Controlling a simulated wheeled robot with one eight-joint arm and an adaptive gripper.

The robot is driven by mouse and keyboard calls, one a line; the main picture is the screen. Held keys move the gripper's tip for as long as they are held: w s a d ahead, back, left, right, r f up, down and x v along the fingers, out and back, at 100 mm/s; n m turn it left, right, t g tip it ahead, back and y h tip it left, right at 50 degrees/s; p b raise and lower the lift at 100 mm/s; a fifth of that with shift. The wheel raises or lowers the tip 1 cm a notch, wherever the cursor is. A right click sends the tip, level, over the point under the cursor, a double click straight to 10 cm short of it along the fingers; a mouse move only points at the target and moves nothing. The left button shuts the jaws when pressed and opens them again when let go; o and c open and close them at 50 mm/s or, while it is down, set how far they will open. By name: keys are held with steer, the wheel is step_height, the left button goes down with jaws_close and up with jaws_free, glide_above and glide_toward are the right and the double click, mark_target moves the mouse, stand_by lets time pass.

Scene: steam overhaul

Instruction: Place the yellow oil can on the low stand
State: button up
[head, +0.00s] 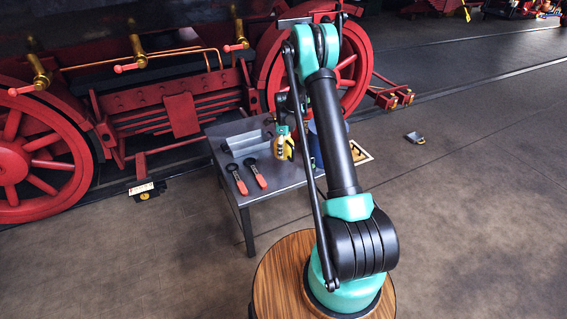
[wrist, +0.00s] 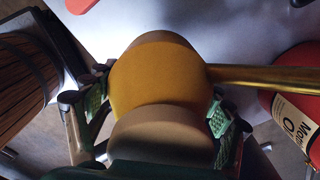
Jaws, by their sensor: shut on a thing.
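The yellow oil can (head: 284,149) is in my gripper (head: 285,133), over the right part of a grey metal table (head: 213,148) in the head view. In the wrist view the can (wrist: 155,75) fills the middle, with a brass spout pointing right. The green finger pads of my gripper (wrist: 158,105) press on its two sides. I cannot tell whether the can's bottom touches the surface below. No other thing is clearly a low stand; the grey table is the low raised surface in view.
Two red-handled tools (head: 238,183) and a grey metal bracket (head: 246,143) lie on the table's left part. A blue container (head: 315,146) stands close right of the can. A red motor oil container (wrist: 300,100) is at right in the wrist view. Red locomotive wheels (head: 40,165) stand behind.

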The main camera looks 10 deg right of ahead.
mark_target(284, 169)
step_height(284, 169, down, 10)
steer(key=shift+r, duration=0.25)
steer(key=shift+f, duration=0.1)
steer(key=o, duration=1.5)
